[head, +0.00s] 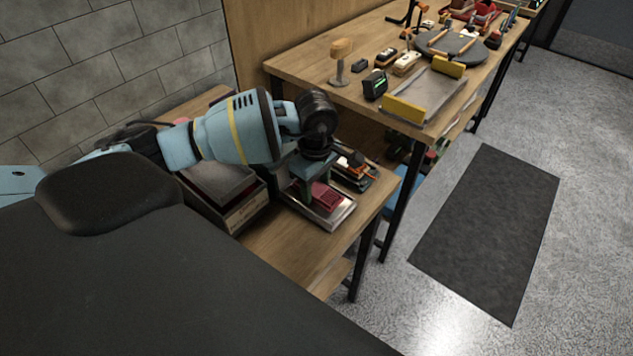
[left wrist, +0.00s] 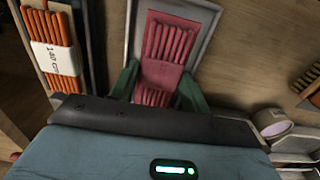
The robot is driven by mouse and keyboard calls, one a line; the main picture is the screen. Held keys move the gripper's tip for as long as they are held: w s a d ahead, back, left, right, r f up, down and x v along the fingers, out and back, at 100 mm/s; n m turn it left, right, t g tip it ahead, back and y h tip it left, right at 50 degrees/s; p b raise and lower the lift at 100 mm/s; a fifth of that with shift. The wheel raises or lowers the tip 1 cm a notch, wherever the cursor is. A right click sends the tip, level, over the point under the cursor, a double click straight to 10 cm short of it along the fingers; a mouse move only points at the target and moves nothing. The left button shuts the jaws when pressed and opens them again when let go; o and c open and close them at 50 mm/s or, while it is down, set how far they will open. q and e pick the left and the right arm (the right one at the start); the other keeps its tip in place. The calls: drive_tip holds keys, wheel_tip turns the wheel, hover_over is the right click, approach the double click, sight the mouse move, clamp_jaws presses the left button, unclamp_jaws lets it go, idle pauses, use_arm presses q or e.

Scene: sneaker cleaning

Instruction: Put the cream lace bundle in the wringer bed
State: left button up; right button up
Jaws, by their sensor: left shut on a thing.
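My left gripper (head: 314,183) is low over the small wooden table and shut on a crimson lace bundle (head: 328,197). In the left wrist view the green fingers (left wrist: 158,84) sit on both sides of the crimson bundle (left wrist: 172,40) at its pink band. The bundle lies on or just above a pale metal tray (left wrist: 201,17); I cannot tell if it touches. I see no bundle that is clearly cream. A metal plate with yellow end blocks (head: 436,94) stands on the far workbench; I cannot tell if it is the wringer bed. My right gripper is out of view.
An orange lace bundle with a white band (left wrist: 53,60) lies left of the tray. A dark open box (head: 238,200) stands beside the gripper. A tape roll (left wrist: 272,124) is at lower right in the wrist view. The small table's front (head: 310,255) is clear.

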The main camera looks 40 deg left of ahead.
sight(316, 188)
use_arm(q)
drive_tip(key=shift+f, duration=0.15)
drive_tip(key=o, duration=1)
wheel_tip(316, 188, up, 13)
drive_tip(key=shift+r, duration=0.1)
